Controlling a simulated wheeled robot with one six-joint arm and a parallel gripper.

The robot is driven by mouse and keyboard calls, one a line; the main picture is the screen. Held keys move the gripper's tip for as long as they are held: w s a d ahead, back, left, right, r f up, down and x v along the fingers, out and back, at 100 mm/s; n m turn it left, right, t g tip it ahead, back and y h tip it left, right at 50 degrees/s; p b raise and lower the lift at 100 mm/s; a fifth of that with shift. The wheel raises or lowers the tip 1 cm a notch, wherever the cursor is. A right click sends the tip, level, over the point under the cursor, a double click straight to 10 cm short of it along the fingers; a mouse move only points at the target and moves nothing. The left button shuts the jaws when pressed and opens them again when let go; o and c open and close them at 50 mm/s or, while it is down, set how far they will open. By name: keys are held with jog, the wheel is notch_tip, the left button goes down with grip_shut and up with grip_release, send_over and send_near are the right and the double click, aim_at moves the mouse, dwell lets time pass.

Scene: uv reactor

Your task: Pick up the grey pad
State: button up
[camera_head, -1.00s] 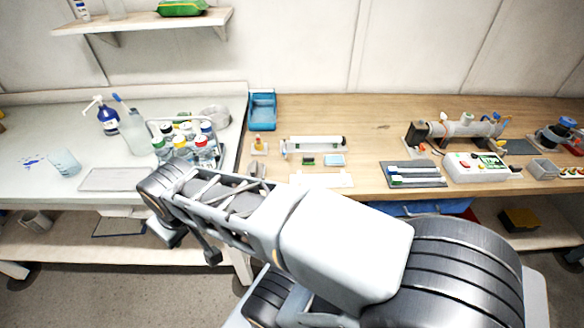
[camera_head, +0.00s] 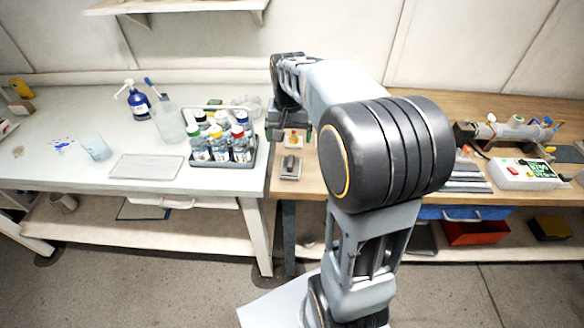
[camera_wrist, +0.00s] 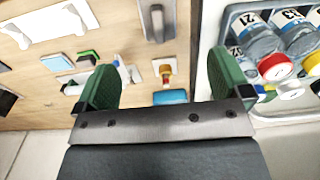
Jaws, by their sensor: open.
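In the wrist view the grey pad (camera_wrist: 156,22) shows at the top centre, partly cut off by the frame edge. My gripper (camera_wrist: 160,78) is open and empty, its two green-padded fingers apart. It hangs above the left end of the wooden bench, with the grey pad in front of the fingers and apart from them. In the head view my arm partly hides the gripper.
A rack of bottles with coloured caps (camera_head: 222,145) stands on the white table, close beside my gripper. A flat pale mat (camera_head: 146,167) lies on the white table.

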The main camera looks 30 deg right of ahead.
aim_at(291, 160)
jog(key=shift+m, duration=0.5)
jog(key=f, duration=0.2)
jog(key=w+d+f, duration=0.1)
jog(key=f, duration=0.5)
jog(key=shift+w+d+f, duration=0.1)
jog(key=shift+w+d, duration=0.25)
jog(key=shift+w+a+f+p, duration=0.1)
jog(key=shift+f+p, duration=0.25)
jog(key=shift+f, duration=2.8)
jog(key=shift+c, duration=0.4)
jog(key=c, duration=0.9)
jog(key=shift+r, duration=0.15)
jog(key=shift+c, duration=0.2)
jog(key=shift+r, duration=0.65)
jog(key=s+d+r+b, duration=0.2)
jog(key=s+d+r, duration=0.1)
jog(key=s+r, duration=0.8)
jog(key=s, duration=0.2)
jog(key=shift+s+d+r, duration=0.25)
jog(key=shift+s+d, duration=0.05)
